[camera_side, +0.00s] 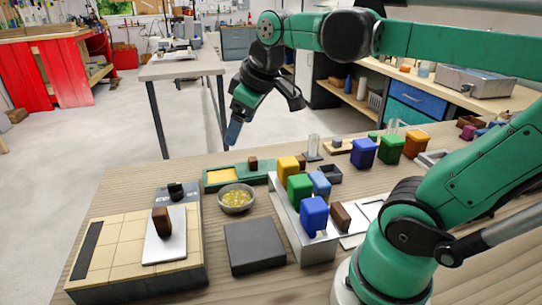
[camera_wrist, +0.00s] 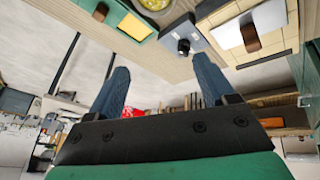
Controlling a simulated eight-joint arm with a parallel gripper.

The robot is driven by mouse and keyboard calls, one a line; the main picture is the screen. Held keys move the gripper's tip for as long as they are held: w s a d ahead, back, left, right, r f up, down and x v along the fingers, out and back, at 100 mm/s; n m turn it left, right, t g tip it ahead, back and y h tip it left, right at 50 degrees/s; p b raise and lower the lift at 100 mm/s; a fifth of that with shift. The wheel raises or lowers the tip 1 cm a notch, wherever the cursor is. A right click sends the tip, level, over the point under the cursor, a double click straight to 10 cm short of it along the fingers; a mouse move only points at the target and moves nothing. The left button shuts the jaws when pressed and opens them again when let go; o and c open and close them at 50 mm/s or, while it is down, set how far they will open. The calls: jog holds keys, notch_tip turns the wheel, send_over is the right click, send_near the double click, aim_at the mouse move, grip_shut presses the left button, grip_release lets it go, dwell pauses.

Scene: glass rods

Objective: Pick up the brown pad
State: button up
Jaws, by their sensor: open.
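My gripper (camera_side: 234,132) hangs in the air above the table's far edge, fingers pointing down. In the wrist view its two blue fingers (camera_wrist: 161,66) stand apart with nothing between them. Several small brown blocks show, and I cannot tell which is the brown pad. One brown block (camera_side: 160,221) stands on a white plate at the front left; it also shows in the wrist view (camera_wrist: 250,38). Another brown block (camera_side: 253,164) is at the green tray, also in the wrist view (camera_wrist: 100,11).
A tan tiled board (camera_side: 112,250) lies under the white plate (camera_side: 173,245). A bowl of yellow bits (camera_side: 236,198), a green tray (camera_side: 222,186) and a dark grey slab (camera_side: 254,247) sit mid-table. The grey rack (camera_side: 318,249) holds coloured blocks. A black knob (camera_side: 175,191) stands on a grey base.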

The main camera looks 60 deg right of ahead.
jog(key=w+d+n+g, duration=0.1)
jog(key=d+n+g, duration=0.2)
jog(key=d, duration=0.7)
jog(key=n+g+y, duration=0.1)
jog(key=n+g, duration=0.1)
jog(key=n, duration=0.1)
send_over(299, 158)
jog(key=f, duration=0.2)
jog(key=shift+n, duration=0.4)
notch_tip(299, 158, down, 17)
jog(key=shift+w+d+f, duration=0.1)
grip_shut()
